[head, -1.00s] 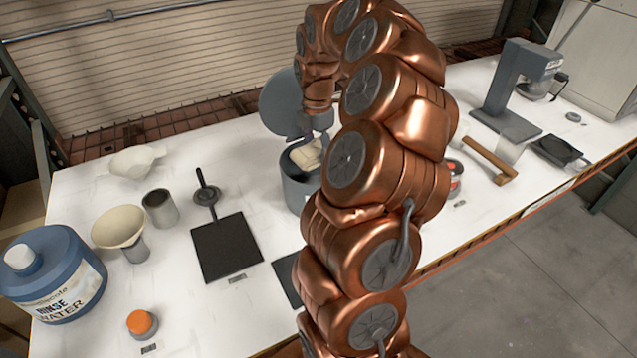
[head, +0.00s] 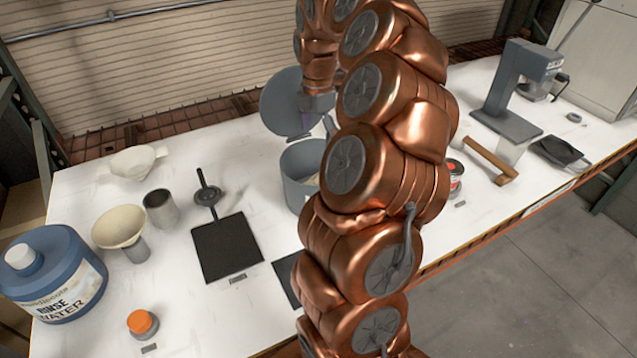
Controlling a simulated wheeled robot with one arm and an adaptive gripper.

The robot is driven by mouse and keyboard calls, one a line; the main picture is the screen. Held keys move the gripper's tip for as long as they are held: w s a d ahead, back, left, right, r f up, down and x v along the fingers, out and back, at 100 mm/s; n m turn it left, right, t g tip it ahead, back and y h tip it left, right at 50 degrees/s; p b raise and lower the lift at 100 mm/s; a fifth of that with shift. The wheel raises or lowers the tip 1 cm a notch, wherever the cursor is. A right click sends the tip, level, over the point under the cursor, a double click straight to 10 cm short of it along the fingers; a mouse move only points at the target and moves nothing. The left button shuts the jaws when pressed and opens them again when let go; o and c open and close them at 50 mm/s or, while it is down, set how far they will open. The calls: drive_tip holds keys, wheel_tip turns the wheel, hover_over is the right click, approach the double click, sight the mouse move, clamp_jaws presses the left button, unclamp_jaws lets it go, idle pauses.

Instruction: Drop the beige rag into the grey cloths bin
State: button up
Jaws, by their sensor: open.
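The grey cloths bin (head: 297,192) stands on the white table, partly hidden behind my arm. Its round lid (head: 281,108) stands open at the back. The beige rag (head: 313,180) shows as a small pale patch inside the bin, below the rim; the rest of it is hidden by the bin wall and my arm. My gripper (head: 318,112) is above the bin, in front of the lid, open and apart from the rag. My arm partly covers it.
A black mat (head: 226,248), a grey cup (head: 160,209), a beige funnel (head: 118,226) and a blue rinse water jug (head: 52,275) stand to the left. A wooden-handled tool (head: 491,158) and a grey stand (head: 508,95) are at the right.

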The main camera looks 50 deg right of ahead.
wheel_tip(320, 180, up, 7)
drive_tip(key=shift+r, duration=0.15)
idle(0.5)
drive_tip(key=s+a+m, duration=0.3)
drive_tip(key=a, duration=0.8)
drive_tip(key=s+a+m, duration=0.2)
drive_tip(key=a, duration=0.9)
drive_tip(key=s+a+f+m+g, duration=0.1)
drive_tip(key=s+a+f+m, duration=0.4)
drive_tip(key=s, duration=0.4)
drive_tip(key=s+a+f+m, duration=0.5)
drive_tip(key=s, duration=0.4)
drive_tip(key=shift+s+a+m+g, duration=0.2)
drive_tip(key=shift+s+m+g, duration=0.2)
